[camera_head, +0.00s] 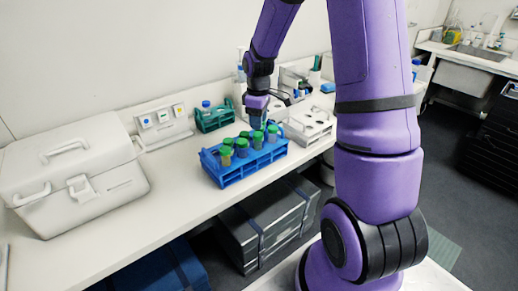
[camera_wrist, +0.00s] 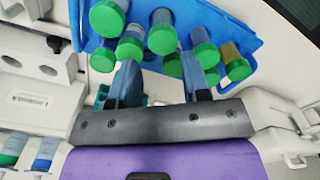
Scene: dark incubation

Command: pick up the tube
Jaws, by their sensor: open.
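Several green-capped tubes (camera_head: 241,147) stand in a blue rack (camera_head: 236,175) on the bench. In the wrist view the caps (camera_wrist: 162,39) point towards the camera, with the blue rack (camera_wrist: 240,40) around and behind them. My gripper (camera_head: 258,119) is above the far side of the rack, pointing down. In the wrist view my gripper (camera_wrist: 161,68) is open, its two fingers apart and reaching among the caps. One green cap (camera_wrist: 173,65) shows between the fingers. I cannot tell whether the fingers touch any tube. The tubes' lower parts are partly hidden by the rack.
A white lidded box (camera_head: 75,175) stands at the left. The bench (camera_head: 170,205) in front of the white box and left of the blue rack is clear.

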